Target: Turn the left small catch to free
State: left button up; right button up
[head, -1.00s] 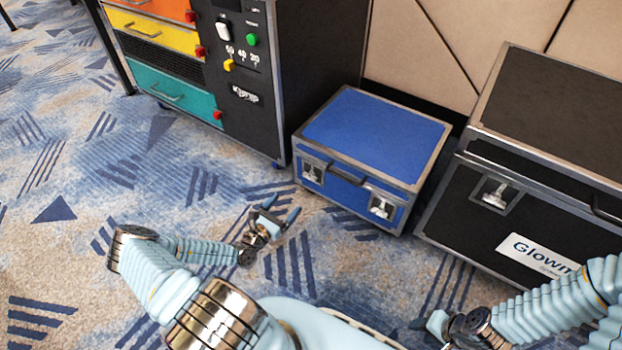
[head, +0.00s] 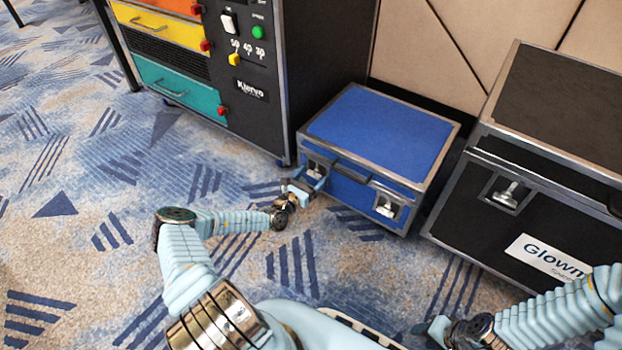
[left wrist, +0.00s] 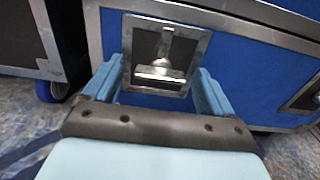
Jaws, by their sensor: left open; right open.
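A blue case (head: 380,135) with metal edges stands on the carpet. Its front has a left small catch and a right small catch (head: 388,208), with a dark handle (head: 350,168) between them. In the left wrist view the left small catch (left wrist: 160,71) is a metal T-shaped piece in a recessed square plate. My left gripper (head: 309,180) is open in front of the left catch, partly hiding it in the head view. In the wrist view its fingers (left wrist: 162,92) stand on either side of the catch plate. My right gripper (head: 432,330) is at the lower right, away from the case.
A black cabinet (head: 300,60) with coloured drawers stands close to the left of the blue case. A larger black case (head: 530,190) with its own catch (head: 507,194) stands to the right. The carpet in front is clear.

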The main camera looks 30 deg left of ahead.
pick_arm(q)
jog(key=c, duration=1.1)
jog(key=shift+o, duration=0.2)
jog(key=shift+n, duration=0.4)
jog(key=shift+n+p, duration=0.55)
jog(key=shift+n, duration=0.05)
jog(key=shift+f+n+b, duration=0.1)
jog(key=shift+n+b, duration=0.25)
jog(key=shift+n, duration=7.75)
